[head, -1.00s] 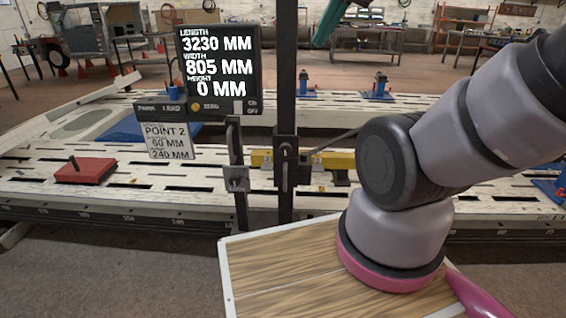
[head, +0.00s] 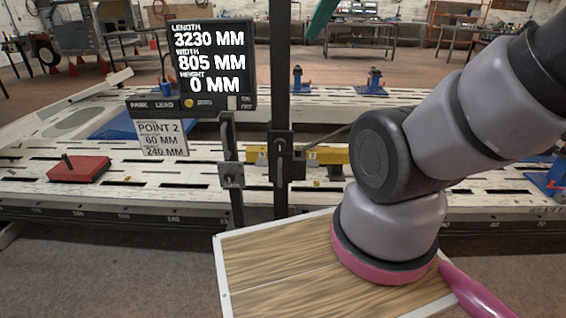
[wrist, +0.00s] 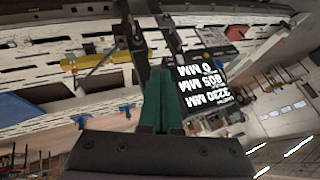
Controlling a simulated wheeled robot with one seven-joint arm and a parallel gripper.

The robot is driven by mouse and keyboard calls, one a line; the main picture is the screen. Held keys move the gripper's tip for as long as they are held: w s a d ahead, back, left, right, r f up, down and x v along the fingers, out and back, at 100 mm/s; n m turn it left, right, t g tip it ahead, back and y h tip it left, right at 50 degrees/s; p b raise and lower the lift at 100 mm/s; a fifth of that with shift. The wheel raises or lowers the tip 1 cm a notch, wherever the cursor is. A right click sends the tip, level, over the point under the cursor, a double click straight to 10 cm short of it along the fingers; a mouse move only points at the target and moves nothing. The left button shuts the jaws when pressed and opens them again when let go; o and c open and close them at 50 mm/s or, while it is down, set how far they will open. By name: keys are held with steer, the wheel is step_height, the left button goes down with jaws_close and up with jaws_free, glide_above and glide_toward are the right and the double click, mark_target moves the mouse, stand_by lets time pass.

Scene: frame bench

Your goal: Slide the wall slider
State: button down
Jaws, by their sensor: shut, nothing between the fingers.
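No part is labelled as the wall slider. A dark upright post (head: 280,75) rises from the frame bench, with a slotted dark bracket (head: 283,160) low on it. Left of it, a black display (head: 210,62) reads length 3230, width 805, height 0 mm. A dark curved handle (head: 229,140) hangs below the display, with a small plate at its foot. My gripper (wrist: 160,73) has teal fingers pressed together and empty. In the wrist view they overlap the post area beside the upside-down display (wrist: 200,85). Its teal tip also shows at the top edge of the head view (head: 315,30). Contact cannot be told.
The long pale slotted bench (head: 130,165) crosses the view. A yellow bar (head: 332,155) lies behind the post. A red block (head: 79,168) sits on the left and blue clamps (head: 375,82) stand behind. A white label sheet (head: 160,138) hangs under the display.

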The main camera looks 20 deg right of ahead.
steer(key=c, duration=0.8)
jaws_free()
steer(key=shift+w, duration=0.2)
steer(key=shift+o, duration=0.2)
steer(key=w+d+f+g, duration=0.1)
steer(key=w+f, duration=0.5)
steer(key=w, duration=0.6)
steer(key=shift+w+f+h, duration=0.15)
steer(key=shift+w+h, duration=0.15)
steer(key=shift+w, duration=0.1)
steer(key=n+g+h, duration=0.2)
glide_above(280, 171)
steer(key=s, duration=0.3)
step_height(280, 171, down, 42)
steer(key=x, duration=0.9)
steer(key=shift+w+a+f, duration=0.15)
steer(key=shift+w, duration=0.15)
jaws_close()
